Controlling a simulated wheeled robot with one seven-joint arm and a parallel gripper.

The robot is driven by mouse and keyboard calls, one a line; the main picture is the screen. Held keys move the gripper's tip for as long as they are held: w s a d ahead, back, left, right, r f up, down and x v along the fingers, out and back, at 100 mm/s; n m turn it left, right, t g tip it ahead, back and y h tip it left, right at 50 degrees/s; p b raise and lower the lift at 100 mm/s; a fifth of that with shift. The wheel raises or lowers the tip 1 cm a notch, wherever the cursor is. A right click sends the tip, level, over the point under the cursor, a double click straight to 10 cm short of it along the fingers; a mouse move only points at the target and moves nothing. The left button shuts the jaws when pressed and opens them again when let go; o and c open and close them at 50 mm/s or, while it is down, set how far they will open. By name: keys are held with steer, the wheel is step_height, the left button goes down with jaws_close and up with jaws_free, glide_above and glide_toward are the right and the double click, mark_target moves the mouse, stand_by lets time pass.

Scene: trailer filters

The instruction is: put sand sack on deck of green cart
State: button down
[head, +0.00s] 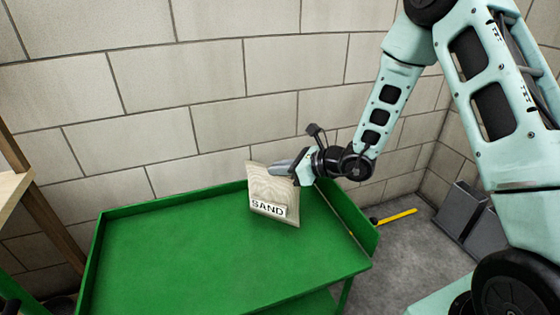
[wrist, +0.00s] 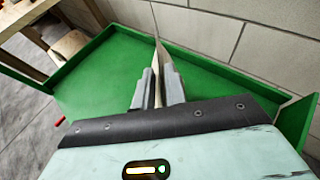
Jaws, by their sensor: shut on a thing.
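The sand sack (head: 270,187) is a small beige bag with a white label reading SAND. In the head view it hangs upright over the right back part of the green cart's deck (head: 190,255). My gripper (head: 278,168) comes from the right and is shut on the upper part of the sack. In the wrist view the sack (wrist: 155,20) is a thin edge between the fingers, and the green deck (wrist: 105,75) lies beyond. I cannot tell whether the sack's bottom touches the deck.
The cart has a raised rim at the back and sides. A block wall (head: 220,90) stands close behind it. Wooden shelving (head: 35,215) is at the left. A yellow bar (head: 395,216) and grey bins (head: 462,210) are on the floor at the right. The deck's left and front are clear.

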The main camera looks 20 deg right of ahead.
steer(key=shift+f, duration=0.45)
steer(key=c, duration=1.8)
jaws_free()
steer(key=shift+f, duration=0.25)
steer(key=o, duration=0.3)
steer(key=shift+o, duration=0.2)
